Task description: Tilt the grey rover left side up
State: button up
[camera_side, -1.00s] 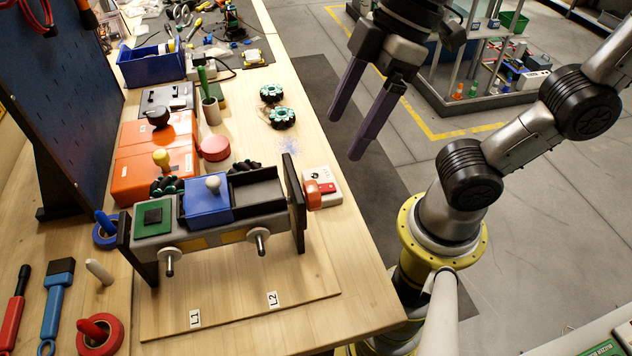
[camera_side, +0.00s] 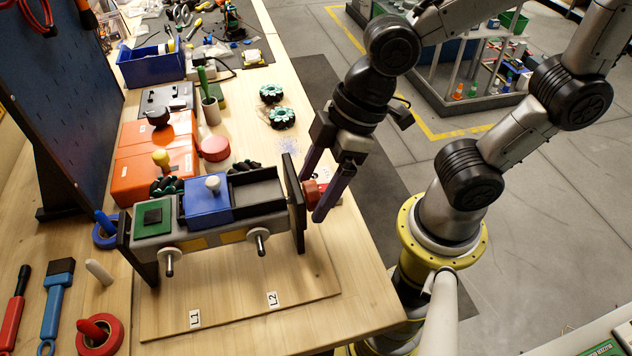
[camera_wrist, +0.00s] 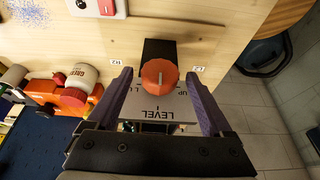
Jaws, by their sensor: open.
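The grey rover (camera_side: 215,237) sits level between two black end plates on a wooden board in the side view. It carries a blue box (camera_side: 207,205), a green chip and a black tray. A red-orange knob (camera_wrist: 158,75) is on the near end plate, above a grey label reading LEVEL with partly hidden UP wording beside it. A pale mark on the knob appears to point toward LEVEL. My gripper (camera_side: 311,199) is open at that end, one finger on each side of the knob. In the wrist view my gripper (camera_wrist: 158,80) shows gaps beside the knob; contact is not visible.
A white box with a red switch (camera_wrist: 100,8) stands close to the gripper. Behind the rover are an orange case (camera_side: 155,155), a red-lidded jar (camera_side: 215,148) and green-hubbed wheels (camera_side: 282,117). Tools and tape rolls lie at left.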

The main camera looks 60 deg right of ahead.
jog(key=shift+c, duration=0.3)
grip_shut()
jog(key=shift+w+d+g+y, duration=0.1)
jog(key=shift+d+g+y, duration=0.05)
jog(key=shift+g+y, duration=0.2)
jog(key=shift+w+d+m+g+y, duration=0.15)
jog(key=shift+m+g+y, duration=0.25)
jog(key=shift+g+y, duration=0.4)
jog(key=shift+w+d+f+m+g+y, duration=0.15)
jog(key=shift+m+g+y, duration=0.1)
jog(key=shift+g+y, duration=0.6)
jog(key=shift+w+d+f+m+g+y, duration=0.1)
jog(key=shift+m+g+y, duration=0.15)
jog(key=shift+g+y, duration=0.55)
jog(key=shift+w+d+f+m+g+y, duration=0.2)
jog(key=shift+g+y, duration=0.3)
jog(key=shift+y, duration=0.4)
jog(key=shift+s+a+f+m+g+y, duration=0.1)
jog(key=shift+m+g+y, duration=0.3)
jog(key=shift+y, duration=0.5)
jog(key=shift+f+m+g+y, duration=0.15)
jog(key=shift+m+g+y, duration=0.25)
jog(key=shift+y, duration=0.45)
jog(key=shift+f+m+g+y, duration=0.2)
jog(key=shift+g+y, duration=0.4)
jog(key=shift+y, duration=0.25)
